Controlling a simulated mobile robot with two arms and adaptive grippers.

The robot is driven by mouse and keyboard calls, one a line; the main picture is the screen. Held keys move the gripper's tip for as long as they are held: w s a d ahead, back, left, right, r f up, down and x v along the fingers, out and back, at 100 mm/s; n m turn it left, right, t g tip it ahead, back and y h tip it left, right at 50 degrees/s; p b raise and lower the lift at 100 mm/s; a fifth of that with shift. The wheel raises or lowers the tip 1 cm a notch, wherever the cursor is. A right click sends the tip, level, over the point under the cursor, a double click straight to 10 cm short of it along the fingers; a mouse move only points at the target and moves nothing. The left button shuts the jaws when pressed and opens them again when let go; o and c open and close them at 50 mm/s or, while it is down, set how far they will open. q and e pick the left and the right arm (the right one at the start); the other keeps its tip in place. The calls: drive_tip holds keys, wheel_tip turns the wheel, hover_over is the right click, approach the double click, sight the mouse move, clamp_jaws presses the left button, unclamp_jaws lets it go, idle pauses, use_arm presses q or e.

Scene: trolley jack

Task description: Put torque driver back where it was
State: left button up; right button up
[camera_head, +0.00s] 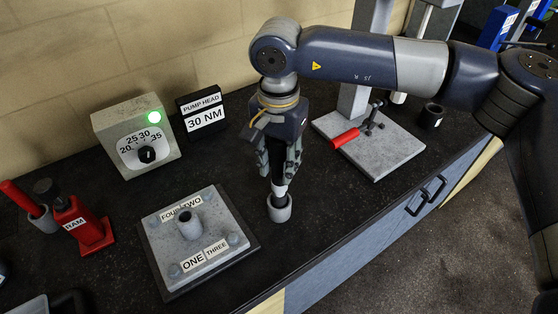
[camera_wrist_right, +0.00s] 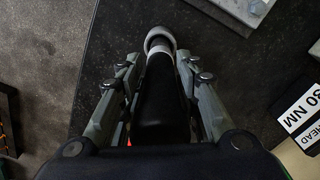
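The torque driver has a black handle (camera_wrist_right: 162,105) and a pale lower end (camera_head: 280,189). It stands roughly upright, with its lower end in or at the mouth of a small grey round holder (camera_head: 279,208) on the black bench top. The holder also shows in the right wrist view (camera_wrist_right: 159,39). My right gripper (camera_head: 279,165) points down over the holder, its fingers closed in on both sides of the handle; in the wrist view they lie close against it (camera_wrist_right: 160,75). The gripper hides most of the driver in the head view. My left gripper is not in view.
A bolted plate (camera_head: 205,262) labelled ONE to FOUR lies left of the holder. Behind are a dial box (camera_head: 137,137) with a green light and a "PUMP HEAD 30 NM" sign (camera_head: 203,112). A red ram (camera_head: 82,226) stands left; a grey stand (camera_head: 387,153) with a red-handled tool is right.

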drive_tip(key=shift+o, duration=0.9)
drive_tip(key=shift+r, duration=0.15)
drive_tip(key=shift+r+p, duration=0.6)
drive_tip(key=shift+p, duration=0.25)
drive_tip(key=shift+r+b, duration=0.25)
drive_tip(key=shift+b, duration=0.15)
wheel_tip(320, 180, up, 10)
drive_tip(key=b, duration=0.3)
drive_tip(key=shift+r, duration=0.1)
drive_tip(key=shift+r+b, duration=0.3)
drive_tip(key=shift+r, duration=0.3)
drive_tip(key=shift+f, duration=0.1)
